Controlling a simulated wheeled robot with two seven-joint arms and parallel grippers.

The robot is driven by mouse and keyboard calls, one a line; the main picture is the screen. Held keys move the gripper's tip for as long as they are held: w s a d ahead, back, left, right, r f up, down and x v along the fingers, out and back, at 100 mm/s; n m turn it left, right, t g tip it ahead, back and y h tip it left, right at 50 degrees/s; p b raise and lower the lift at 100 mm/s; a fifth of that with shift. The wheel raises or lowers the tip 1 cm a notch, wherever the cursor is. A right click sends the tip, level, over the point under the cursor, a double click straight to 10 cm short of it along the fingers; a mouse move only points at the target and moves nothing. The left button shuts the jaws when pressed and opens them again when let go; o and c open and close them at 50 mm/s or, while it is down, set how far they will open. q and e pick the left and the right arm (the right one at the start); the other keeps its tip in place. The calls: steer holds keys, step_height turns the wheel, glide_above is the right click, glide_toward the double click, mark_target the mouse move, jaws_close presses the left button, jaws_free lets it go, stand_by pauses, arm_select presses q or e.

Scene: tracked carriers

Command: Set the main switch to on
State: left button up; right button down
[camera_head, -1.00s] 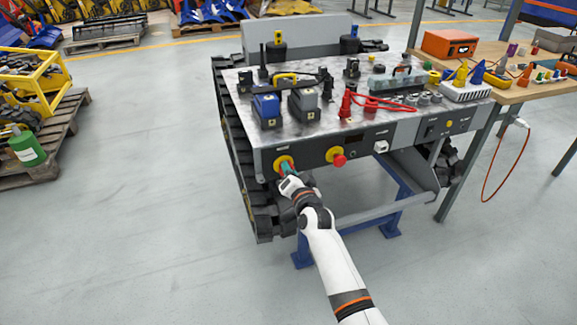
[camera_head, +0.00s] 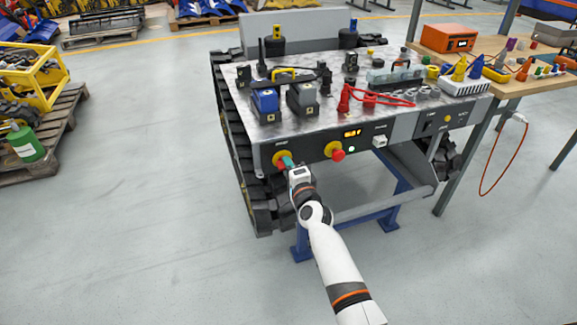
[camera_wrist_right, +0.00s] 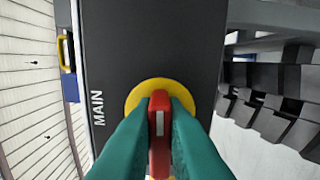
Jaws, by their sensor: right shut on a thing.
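The main switch is a red handle with a white mark (camera_wrist_right: 159,122) on a yellow disc (camera_wrist_right: 133,99), beside the label MAIN in the right wrist view. The handle lies parallel to the label's line of text. In the head view its yellow disc (camera_head: 279,158) is at the left of the carrier's front panel. My right gripper (camera_head: 288,162) is at the switch, its teal fingers closed on both sides of the red handle; they also fill the lower wrist view (camera_wrist_right: 160,135). My left gripper is not in view.
On the same panel are a red emergency-stop button (camera_head: 338,154), a lit orange display (camera_head: 352,134) and a small lit lamp (camera_head: 351,149). Batteries (camera_head: 265,104) and red cables (camera_head: 375,96) lie on the carrier's top. A workbench (camera_head: 530,88) stands at right.

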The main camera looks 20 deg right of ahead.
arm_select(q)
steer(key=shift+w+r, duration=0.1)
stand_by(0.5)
arm_select(e)
steer(key=c, duration=1.5)
jaws_free()
steer(key=shift+s, duration=0.15)
